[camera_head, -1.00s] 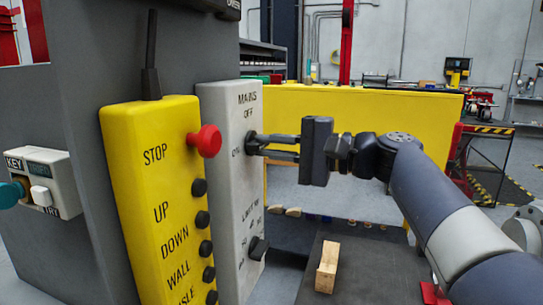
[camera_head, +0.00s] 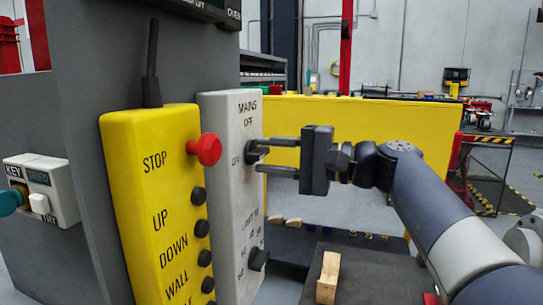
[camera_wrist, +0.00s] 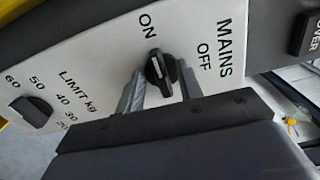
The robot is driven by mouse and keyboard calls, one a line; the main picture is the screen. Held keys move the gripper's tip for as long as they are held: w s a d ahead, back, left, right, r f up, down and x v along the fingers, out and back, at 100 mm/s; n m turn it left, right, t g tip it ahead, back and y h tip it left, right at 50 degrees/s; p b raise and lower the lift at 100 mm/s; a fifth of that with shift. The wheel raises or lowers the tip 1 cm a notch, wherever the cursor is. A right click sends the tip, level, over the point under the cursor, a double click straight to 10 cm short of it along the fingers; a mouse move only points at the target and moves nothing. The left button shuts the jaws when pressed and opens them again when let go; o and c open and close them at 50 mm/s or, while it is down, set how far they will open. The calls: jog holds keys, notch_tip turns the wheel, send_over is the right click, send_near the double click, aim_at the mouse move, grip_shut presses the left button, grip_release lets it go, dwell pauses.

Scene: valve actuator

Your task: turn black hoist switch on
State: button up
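The black mains switch (camera_wrist: 160,72) is a knob with a white mark on the light grey panel (camera_wrist: 85,65), between the ON and OFF labels. In the wrist view its marked end points roughly toward ON. My gripper (camera_head: 268,155) is open, with its two fingers apart on either side of the knob. The wrist view shows the open gripper (camera_wrist: 162,92) with a gap between each finger and the knob. In the head view the switch (camera_head: 252,151) is partly hidden by the fingertips.
A second black knob (camera_head: 259,259), for the load limit, sits lower on the panel. A yellow pendant with a red STOP button (camera_head: 205,149) stands just left. A wooden block (camera_head: 328,278) is on the dark surface below.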

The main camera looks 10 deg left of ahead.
jog(key=d, duration=1.1)
jog(key=shift+s, duration=0.45)
jog(key=shift+a, duration=0.15)
jog(key=a, duration=0.7)
jog(key=w+a, duration=0.1)
jog(key=a, duration=0.2)
jog(key=shift+a, duration=0.35)
jog(key=shift+r, duration=0.1)
jog(key=shift+d, duration=0.15)
